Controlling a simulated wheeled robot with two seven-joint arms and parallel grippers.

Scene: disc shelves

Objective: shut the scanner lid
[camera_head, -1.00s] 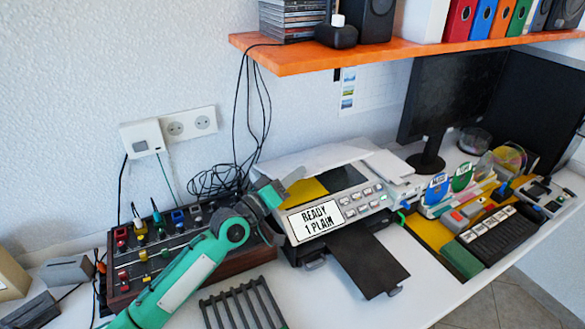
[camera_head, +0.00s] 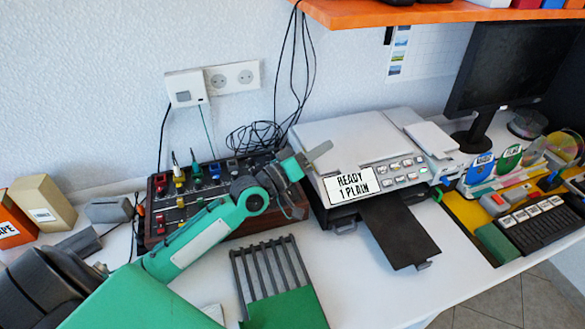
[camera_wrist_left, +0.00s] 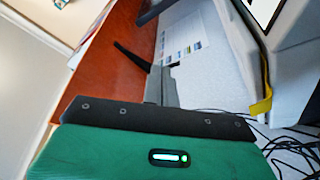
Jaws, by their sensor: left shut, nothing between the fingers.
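The scanner (camera_head: 350,150) stands on the white desk in the head view, its label reading "READY 1 PLAIN". Its pale lid (camera_head: 350,138) lies flat over the top, and no glass shows. My left gripper (camera_head: 318,153) is shut and empty at the scanner's front left, close to the lid's left side; contact cannot be told. In the left wrist view, the gripper (camera_wrist_left: 160,85) points toward the wall and orange shelf. A grey-white body, probably the scanner (camera_wrist_left: 292,70), is at the right there, with a yellow strip beside it.
A control box with coloured knobs (camera_head: 190,195) stands left of the scanner. A dark output tray (camera_head: 398,232) juts out in front. Loose black cables (camera_head: 255,137) lie behind. The orange shelf (camera_head: 400,14) overhangs the desk. A monitor (camera_head: 500,65) stands right.

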